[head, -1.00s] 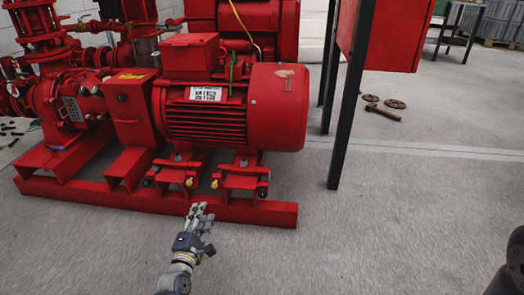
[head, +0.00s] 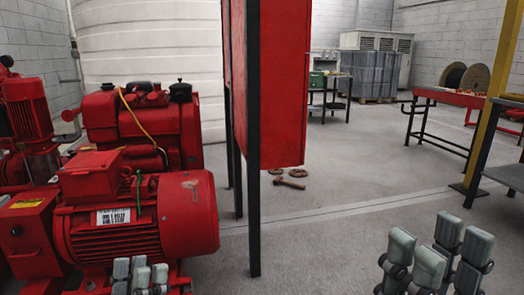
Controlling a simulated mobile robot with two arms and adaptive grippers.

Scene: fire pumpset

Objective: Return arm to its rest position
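My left gripper (head: 140,274) shows only as grey fingertips at the bottom edge, in front of the red motor (head: 190,222). The fingertips are close together, the rest is cut off, and I cannot tell whether they are open or shut. I see nothing held in it. My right gripper (head: 436,256) is at the bottom right over the grey floor. Its jointed grey fingers point up, extended with gaps between them, and it looks open and empty. The palm is below the frame.
The red pumpset fills the left side. A red cabinet (head: 283,85) on a black post (head: 254,200) stands between the grippers, farther away. A brown valve tool (head: 290,183) lies on the floor beyond. Red tables (head: 445,97) and a yellow post (head: 489,105) stand at right.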

